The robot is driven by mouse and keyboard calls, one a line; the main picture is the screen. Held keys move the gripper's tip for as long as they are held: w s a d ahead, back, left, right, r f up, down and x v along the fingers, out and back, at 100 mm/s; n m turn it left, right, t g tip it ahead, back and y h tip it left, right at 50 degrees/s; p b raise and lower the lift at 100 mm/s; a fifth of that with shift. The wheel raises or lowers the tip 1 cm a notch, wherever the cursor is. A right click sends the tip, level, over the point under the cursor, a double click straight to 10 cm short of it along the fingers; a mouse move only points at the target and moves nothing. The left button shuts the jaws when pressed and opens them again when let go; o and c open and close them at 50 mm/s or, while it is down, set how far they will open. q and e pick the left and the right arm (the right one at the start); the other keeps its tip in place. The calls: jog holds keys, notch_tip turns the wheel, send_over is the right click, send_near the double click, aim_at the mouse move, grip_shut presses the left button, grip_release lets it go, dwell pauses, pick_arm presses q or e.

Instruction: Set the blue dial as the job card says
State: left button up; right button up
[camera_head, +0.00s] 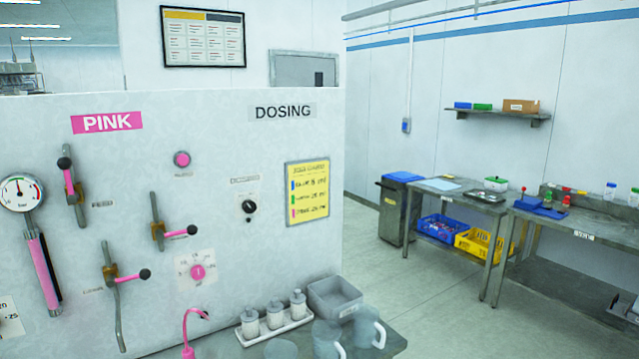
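The yellow job card (307,191) hangs on the white panel under the DOSING label. It has a heading and lines marked blue, green and pink; the figures are too small to read surely. No blue dial shows in this view. The panel part in view is labelled PINK (107,122) and carries a pink dial (198,272) with a scale around it. A small black dosing knob (249,206) sits left of the card. Neither of my grippers is in view.
Below are a bench with white bottles (274,315), a grey bin (333,296) and jugs (365,327). Open floor lies between the panel and the steel tables (459,198) at right.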

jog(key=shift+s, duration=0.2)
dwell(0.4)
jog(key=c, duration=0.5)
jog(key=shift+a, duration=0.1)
